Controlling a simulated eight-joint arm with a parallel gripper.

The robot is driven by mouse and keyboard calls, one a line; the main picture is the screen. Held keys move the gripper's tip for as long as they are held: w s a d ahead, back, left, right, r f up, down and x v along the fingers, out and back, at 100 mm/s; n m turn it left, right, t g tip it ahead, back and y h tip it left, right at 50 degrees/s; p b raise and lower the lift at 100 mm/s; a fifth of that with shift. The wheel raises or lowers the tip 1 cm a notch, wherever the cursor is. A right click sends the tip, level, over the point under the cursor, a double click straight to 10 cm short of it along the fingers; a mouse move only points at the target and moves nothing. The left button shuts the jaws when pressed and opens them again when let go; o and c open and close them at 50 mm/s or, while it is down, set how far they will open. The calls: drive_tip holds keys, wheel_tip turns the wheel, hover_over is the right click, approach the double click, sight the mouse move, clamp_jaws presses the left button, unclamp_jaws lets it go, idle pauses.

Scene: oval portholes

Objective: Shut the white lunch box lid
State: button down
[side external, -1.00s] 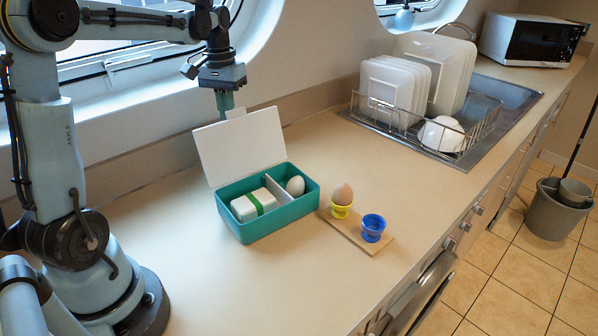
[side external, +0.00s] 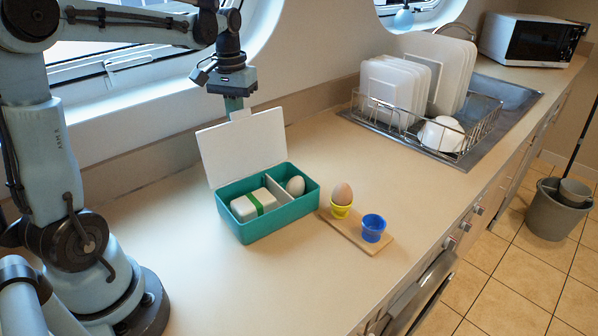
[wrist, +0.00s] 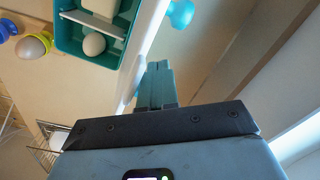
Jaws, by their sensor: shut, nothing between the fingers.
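The lunch box (side external: 262,228) is a teal tray on the counter with its white lid (side external: 243,147) standing open, roughly upright, along the back edge. Inside are a white block with a green band (side external: 253,204) and, past a divider, a white egg (side external: 295,186). My gripper (side external: 236,108) points down behind the lid's top edge, its tips partly hidden by the lid. In the wrist view my gripper (wrist: 158,88) is shut and empty, close beside the lid, which appears nearly edge-on; I cannot tell if they touch. The box (wrist: 82,45) also shows there.
A wooden board (side external: 349,232) with a brown egg (side external: 342,193) in a yellow cup and an empty blue cup (side external: 373,227) lies right of the box. A dish rack (side external: 425,125) stands farther back. The wall and window are behind my gripper. A light-blue object (wrist: 180,12) shows behind the lid.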

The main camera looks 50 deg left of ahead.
sight(248, 124)
drive_tip(key=shift+s+d, duration=0.2)
drive_tip(key=shift+d, duration=2.55)
wheel_tip(248, 124, up, 6)
drive_tip(key=s+d+f+m+t, duration=0.6)
drive_tip(key=d+f+t, duration=0.1)
drive_tip(key=d, duration=0.4)
drive_tip(key=shift+s+f, duration=0.35)
drive_tip(key=shift+f, duration=0.25)
idle(0.3)
